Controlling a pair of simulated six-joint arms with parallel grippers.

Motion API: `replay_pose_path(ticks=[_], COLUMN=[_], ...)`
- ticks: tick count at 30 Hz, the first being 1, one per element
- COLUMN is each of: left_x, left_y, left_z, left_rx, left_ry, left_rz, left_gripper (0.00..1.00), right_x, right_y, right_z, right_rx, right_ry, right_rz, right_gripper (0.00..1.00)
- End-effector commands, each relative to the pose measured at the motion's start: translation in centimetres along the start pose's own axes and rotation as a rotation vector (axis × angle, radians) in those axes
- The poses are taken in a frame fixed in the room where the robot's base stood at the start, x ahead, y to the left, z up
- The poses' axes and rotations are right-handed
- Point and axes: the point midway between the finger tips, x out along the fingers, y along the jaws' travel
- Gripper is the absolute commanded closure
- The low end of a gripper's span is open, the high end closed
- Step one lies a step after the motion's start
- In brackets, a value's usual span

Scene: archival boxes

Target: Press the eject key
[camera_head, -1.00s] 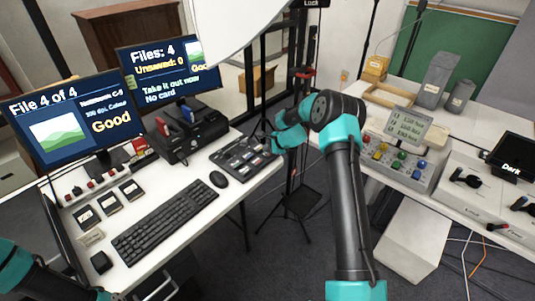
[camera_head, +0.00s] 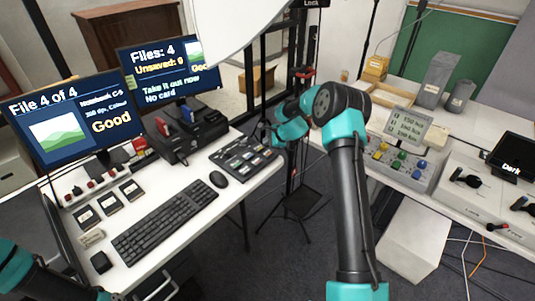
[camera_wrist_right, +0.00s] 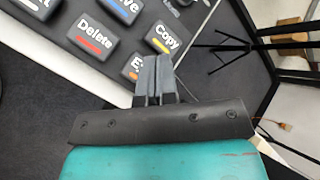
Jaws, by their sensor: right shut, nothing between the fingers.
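The key panel (camera_head: 247,157) is a dark board at the right end of the left desk. In the right wrist view its large keys include Delete (camera_wrist_right: 93,38), Copy (camera_wrist_right: 162,38) and an orange-striped key starting with "E" (camera_wrist_right: 135,66), partly hidden by my fingers. My right gripper (camera_wrist_right: 157,62) is shut and empty, its tips overlapping that key's right edge in the picture; I cannot tell whether they touch it. In the head view the right gripper (camera_head: 268,134) is small and dark beside the panel's far right corner. My left gripper is not in view; only its arm shows lower left.
Two monitors stand behind; the right one (camera_head: 168,68) reads "Take it out now" and "No card". A black card reader unit (camera_head: 185,140), keyboard (camera_head: 165,220) and mouse (camera_head: 218,179) share the desk (camera_head: 215,212). A console (camera_head: 400,165) stands on the right bench.

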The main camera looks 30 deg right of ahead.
Motion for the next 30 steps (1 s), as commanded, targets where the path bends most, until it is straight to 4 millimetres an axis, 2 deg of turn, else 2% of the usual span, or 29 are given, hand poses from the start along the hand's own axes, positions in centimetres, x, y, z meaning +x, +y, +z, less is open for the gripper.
replay_pose_path(ticks=[9,30], left_x=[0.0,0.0], left_y=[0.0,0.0], left_z=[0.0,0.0], left_rx=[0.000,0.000], left_ry=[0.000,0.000], left_rz=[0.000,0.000], left_gripper=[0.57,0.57], right_x=[-1.4,-1.4], right_y=[-1.0,-1.1], right_z=[1.1,1.1], right_rx=[0.000,0.001], right_ry=[-0.001,-0.001], right_rz=[0.001,0.001], right_gripper=[1.00,1.00])
